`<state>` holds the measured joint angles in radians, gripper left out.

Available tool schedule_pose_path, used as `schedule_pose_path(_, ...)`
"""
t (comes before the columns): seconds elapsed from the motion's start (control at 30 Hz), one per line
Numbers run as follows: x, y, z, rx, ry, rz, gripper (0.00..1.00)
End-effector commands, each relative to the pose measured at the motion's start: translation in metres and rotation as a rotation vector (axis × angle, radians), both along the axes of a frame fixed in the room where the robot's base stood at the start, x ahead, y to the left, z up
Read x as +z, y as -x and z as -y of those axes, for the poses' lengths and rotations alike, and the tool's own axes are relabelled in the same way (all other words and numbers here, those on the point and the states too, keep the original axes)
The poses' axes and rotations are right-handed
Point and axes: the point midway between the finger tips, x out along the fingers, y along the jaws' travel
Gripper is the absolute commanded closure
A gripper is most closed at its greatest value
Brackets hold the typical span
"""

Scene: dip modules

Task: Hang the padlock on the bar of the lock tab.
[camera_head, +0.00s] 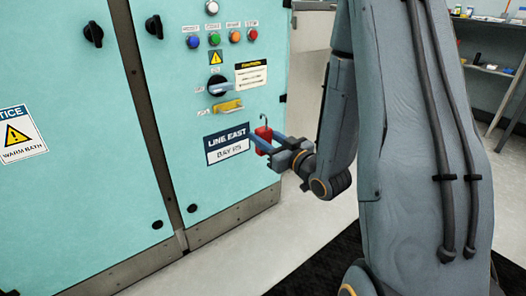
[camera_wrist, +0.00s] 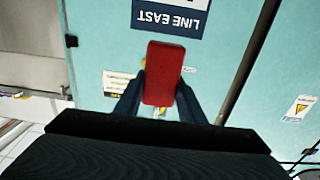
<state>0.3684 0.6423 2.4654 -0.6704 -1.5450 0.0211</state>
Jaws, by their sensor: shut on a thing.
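A red padlock (camera_head: 263,136) with a thin, hooked shackle at its top is in my gripper (camera_head: 266,143), held upright in front of the turquoise cabinet. The padlock also shows in the wrist view (camera_wrist: 164,74), with a dark finger on each side; its shackle is hidden there. In the wrist view the tab is mostly hidden behind the padlock and fingers.
The LINE EAST sign (camera_head: 227,143) is on the cabinet just left of the padlock. Open floor (camera_head: 310,220) lies right of the cabinet. A shelf with small items stands far right.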

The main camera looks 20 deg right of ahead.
Motion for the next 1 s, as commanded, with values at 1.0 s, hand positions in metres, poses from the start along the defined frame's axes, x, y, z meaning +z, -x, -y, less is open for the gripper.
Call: schedule_pose_path(1.0,-0.009,-0.05,-0.018,0.014,0.002,0.002,0.9)
